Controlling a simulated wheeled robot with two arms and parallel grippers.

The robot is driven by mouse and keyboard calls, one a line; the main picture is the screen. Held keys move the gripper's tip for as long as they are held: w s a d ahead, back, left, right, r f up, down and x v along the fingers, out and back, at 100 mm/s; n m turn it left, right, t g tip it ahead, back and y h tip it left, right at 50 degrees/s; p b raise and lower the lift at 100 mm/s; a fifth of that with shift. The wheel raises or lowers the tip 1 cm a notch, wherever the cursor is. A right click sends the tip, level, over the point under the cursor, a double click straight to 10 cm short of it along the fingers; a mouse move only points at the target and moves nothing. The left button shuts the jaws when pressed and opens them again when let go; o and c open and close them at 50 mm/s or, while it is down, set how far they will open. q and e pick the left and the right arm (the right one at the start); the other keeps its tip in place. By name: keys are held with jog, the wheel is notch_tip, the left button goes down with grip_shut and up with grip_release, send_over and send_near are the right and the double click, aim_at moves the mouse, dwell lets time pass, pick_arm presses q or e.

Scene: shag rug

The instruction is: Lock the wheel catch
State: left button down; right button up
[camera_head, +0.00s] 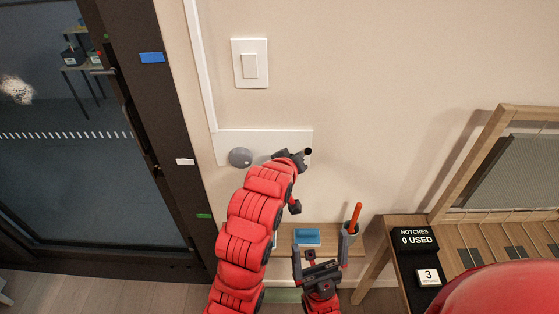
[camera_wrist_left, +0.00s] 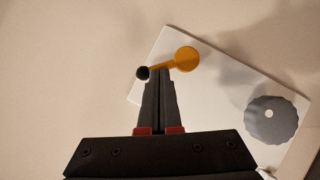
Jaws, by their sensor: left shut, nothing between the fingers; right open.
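A white plate (camera_head: 264,138) on the wall carries a grey scalloped wheel (camera_head: 240,157) at its left and a small catch with a black ball tip (camera_head: 308,151) at its right. In the left wrist view the catch (camera_wrist_left: 186,60) is an orange pivot disc with a short arm ending in the black ball, and the wheel (camera_wrist_left: 270,121) is at lower right. My left gripper (camera_wrist_left: 159,80) is shut and empty, its tips overlapping the catch's arm; I cannot tell if they touch. In the head view it partly hides the catch. My right gripper (camera_head: 318,264) is open, low before a small shelf.
A wooden shelf (camera_head: 274,236) holds a blue block (camera_head: 307,236) and a grey cup (camera_head: 347,238) with an orange stick. A light switch (camera_head: 250,63) is above the plate. A desk with a wooden frame and a "NOTCHES 0 USED" sign (camera_head: 415,238) stands right; a dark-framed glass door (camera_head: 150,150) is left.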

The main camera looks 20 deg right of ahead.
pick_arm(q)
jog(key=shift+d+f+m+y+b, duration=0.1)
jog(key=shift+d+m+y+b, duration=0.1)
jog(key=shift+m+y+b, duration=0.35)
dwell(1.2)
jog(key=shift+d+b, duration=0.15)
jog(key=shift+b, duration=0.3)
dwell(0.6)
jog(key=shift+w+d+r, duration=0.1)
jog(key=shift+r, duration=0.55)
jog(key=shift+r, duration=0.1)
